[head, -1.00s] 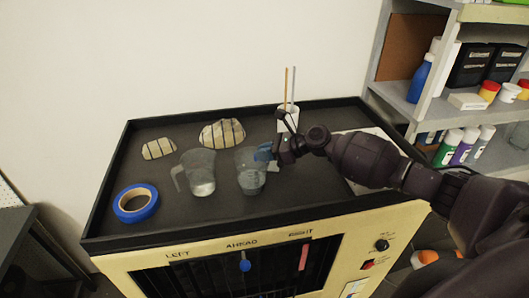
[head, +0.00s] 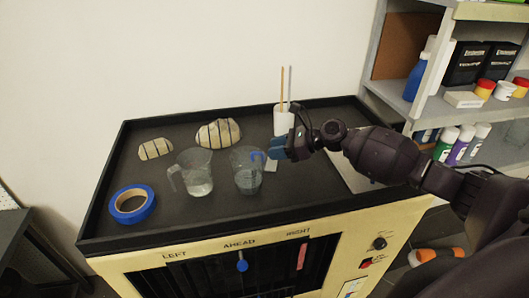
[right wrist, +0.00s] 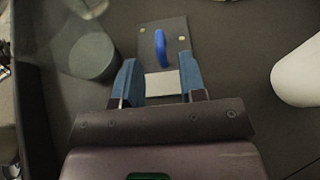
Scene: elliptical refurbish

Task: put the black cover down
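The black cover (right wrist: 175,28) is a dark flat plate with a blue handle (right wrist: 161,47) and small gold-coloured fasteners. It appears to lie flat on the black tray top. In the head view its blue handle (head: 257,155) shows by the right-hand clear jug (head: 246,180); the plate is mostly hidden there. My right gripper (right wrist: 158,65) has its blue fingers spread apart, with nothing gripped. The handle stands just beyond the fingertips. In the head view my right gripper (head: 279,148) is just right of the handle. My left gripper is not in view.
Another clear jug (head: 195,172), a blue tape roll (head: 133,204) and two striped stones (head: 218,132) are on the tray (head: 130,233). A white holder (head: 284,120) with thin sticks stands behind my right gripper. A stocked shelf (head: 400,100) stands at right.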

